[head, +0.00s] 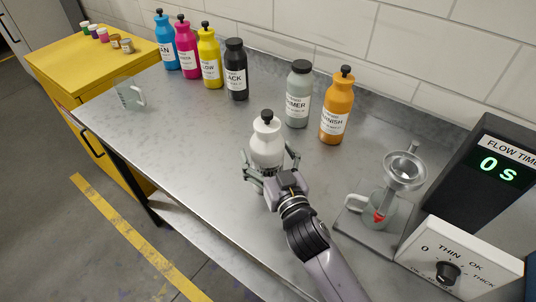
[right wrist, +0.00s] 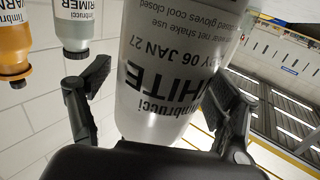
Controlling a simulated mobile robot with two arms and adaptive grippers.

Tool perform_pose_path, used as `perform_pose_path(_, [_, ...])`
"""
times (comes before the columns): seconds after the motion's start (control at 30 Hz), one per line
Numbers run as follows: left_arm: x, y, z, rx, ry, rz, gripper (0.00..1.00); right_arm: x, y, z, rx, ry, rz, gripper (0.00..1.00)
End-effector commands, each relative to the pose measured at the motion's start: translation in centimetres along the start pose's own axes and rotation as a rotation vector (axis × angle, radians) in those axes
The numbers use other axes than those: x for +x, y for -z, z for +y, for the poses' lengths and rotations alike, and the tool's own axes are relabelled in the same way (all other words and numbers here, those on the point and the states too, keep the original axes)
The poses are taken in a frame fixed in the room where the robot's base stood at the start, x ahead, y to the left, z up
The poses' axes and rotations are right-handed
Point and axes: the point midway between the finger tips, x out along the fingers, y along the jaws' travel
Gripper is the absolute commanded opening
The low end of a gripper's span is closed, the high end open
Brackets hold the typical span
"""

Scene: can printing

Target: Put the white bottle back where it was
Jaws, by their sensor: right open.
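The white bottle (head: 267,143) with a black cap stands upright on the metal table, in front of the row of bottles. My right gripper (head: 271,166) is around its lower part, with one finger on each side. In the right wrist view the bottle (right wrist: 165,75) fills the middle, its "WHITE" label upside down. The open fingers of the gripper (right wrist: 160,95) flank it there; a gap shows at the left finger, and contact at the right finger is hard to tell. My left gripper is not in view.
Blue, magenta, yellow and black bottles (head: 236,70) stand along the back. There is a gap between black and the grey primer bottle (head: 299,95), which is beside the orange varnish (head: 337,105). A clear beaker (head: 130,95) stands left; a funnel stand (head: 404,172) stands right.

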Motion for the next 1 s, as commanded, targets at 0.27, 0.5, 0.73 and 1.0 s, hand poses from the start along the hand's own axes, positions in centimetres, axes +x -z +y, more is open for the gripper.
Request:
perform_pose_path(0.27, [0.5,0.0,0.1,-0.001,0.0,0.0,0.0,-2.6,-0.1,0.0,0.001,0.0,-0.002,0.83])
perform_pose_path(0.5, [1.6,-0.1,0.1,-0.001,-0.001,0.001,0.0,-7.9,-0.1,0.0,0.002,0.0,-0.003,0.83])
perform_pose_path(0.73, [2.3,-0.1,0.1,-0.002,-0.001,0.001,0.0,-11.1,0.1,0.0,0.0,0.0,0.0,0.83])
perform_pose_path(1.0, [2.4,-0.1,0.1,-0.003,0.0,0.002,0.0,-12.0,0.3,0.0,-0.001,0.0,0.001,0.83])
